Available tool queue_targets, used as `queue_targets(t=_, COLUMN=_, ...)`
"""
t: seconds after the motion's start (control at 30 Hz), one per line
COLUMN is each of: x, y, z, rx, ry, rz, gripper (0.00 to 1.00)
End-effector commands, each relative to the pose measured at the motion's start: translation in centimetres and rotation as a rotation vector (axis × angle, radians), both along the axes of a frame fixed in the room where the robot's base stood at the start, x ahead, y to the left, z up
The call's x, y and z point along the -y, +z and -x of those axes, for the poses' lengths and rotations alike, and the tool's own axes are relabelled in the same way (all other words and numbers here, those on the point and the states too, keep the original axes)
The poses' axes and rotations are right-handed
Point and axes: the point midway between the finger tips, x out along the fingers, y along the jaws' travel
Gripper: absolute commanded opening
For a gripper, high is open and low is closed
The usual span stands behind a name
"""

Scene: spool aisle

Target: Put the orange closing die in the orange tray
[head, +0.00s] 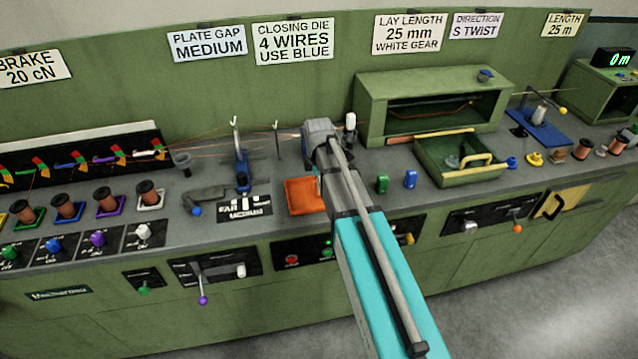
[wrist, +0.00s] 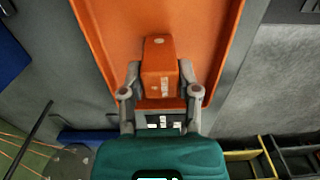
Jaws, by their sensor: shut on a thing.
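The orange closing die (wrist: 159,58) is a small block between the two fingers of my gripper (wrist: 160,72) in the wrist view. My gripper is shut on it. The orange tray (wrist: 109,38) lies behind and around the die in that view, with its rims on both sides. I cannot tell whether the die touches the tray floor. In the head view the orange tray (head: 302,196) sits on the grey bench top, partly covered by my arm. The die and my fingers are hidden there.
A green die (head: 382,184) and a blue die (head: 410,179) stand right of my arm. Spools (head: 107,202) line the left.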

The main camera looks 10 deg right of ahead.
Motion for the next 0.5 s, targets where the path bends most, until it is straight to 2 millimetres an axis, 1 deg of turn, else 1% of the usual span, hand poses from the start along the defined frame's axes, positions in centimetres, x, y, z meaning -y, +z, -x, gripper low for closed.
queue_targets(t=0.27, x=0.02, y=-0.4, z=0.0, rx=0.0, ry=0.0, rz=0.0, gripper=0.0)
queue_targets(t=0.3, x=0.02, y=-0.3, z=0.0, rx=0.0, ry=0.0, rz=0.0, gripper=0.48)
queue_targets(t=0.43, x=0.02, y=-0.27, z=0.0, rx=0.0, ry=0.0, rz=0.0, gripper=0.72)
queue_targets(t=0.47, x=0.02, y=-0.27, z=0.0, rx=0.0, ry=0.0, rz=0.0, gripper=0.76)
queue_targets(t=0.5, x=0.03, y=-0.27, z=0.0, rx=0.0, ry=0.0, rz=0.0, gripper=0.76)
